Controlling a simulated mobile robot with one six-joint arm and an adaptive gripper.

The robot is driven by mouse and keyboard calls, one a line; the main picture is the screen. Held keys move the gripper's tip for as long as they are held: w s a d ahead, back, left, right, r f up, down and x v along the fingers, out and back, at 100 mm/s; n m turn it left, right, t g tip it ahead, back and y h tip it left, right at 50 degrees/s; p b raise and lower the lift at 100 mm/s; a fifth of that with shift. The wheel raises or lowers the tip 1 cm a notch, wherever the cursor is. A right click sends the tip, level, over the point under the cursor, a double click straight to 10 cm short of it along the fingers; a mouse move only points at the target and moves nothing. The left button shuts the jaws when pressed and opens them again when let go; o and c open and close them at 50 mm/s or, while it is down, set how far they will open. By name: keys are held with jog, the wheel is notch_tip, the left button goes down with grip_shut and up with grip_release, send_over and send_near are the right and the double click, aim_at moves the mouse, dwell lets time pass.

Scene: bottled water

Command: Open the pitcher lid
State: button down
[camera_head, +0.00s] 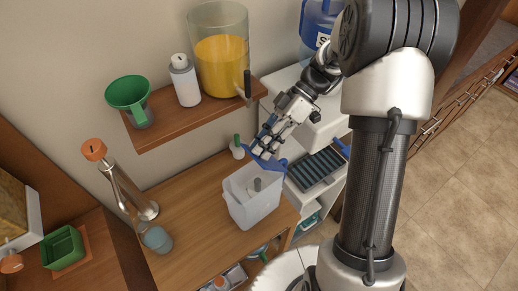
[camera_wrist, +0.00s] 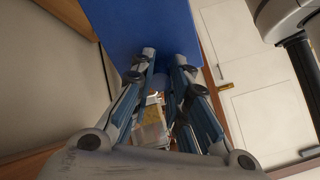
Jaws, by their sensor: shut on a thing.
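The white translucent pitcher (camera_head: 247,207) stands upright on the wooden counter. Its top is open to view at the front, with a grey upright piece showing inside. The blue lid (camera_head: 274,164) is at the pitcher's back right rim, tilted up. I cannot tell whether it is still hinged to the rim. My gripper (camera_head: 263,147) reaches down from the upper right and is shut on the lid. In the wrist view, the lid is a broad blue panel (camera_wrist: 140,25) at my fingertips (camera_wrist: 165,60). The pitcher's body is mostly hidden there.
A wooden shelf (camera_head: 195,120) above holds a green funnel (camera_head: 128,91), a white bottle (camera_head: 185,84) and an orange juice dispenser (camera_head: 222,62). A dark rack (camera_head: 317,171) is right.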

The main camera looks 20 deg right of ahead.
jog(key=shift+w+d+r+y, duration=0.25)
jog(key=shift+w+d+y, duration=0.05)
jog(key=shift+d+y, duration=0.35)
jog(key=shift+d+g, duration=0.1)
jog(key=shift+g, duration=0.2)
jog(key=c, duration=1.5)
grip_release()
notch_tip(320, 180, up, 10)
jog(key=shift+r, duration=0.1)
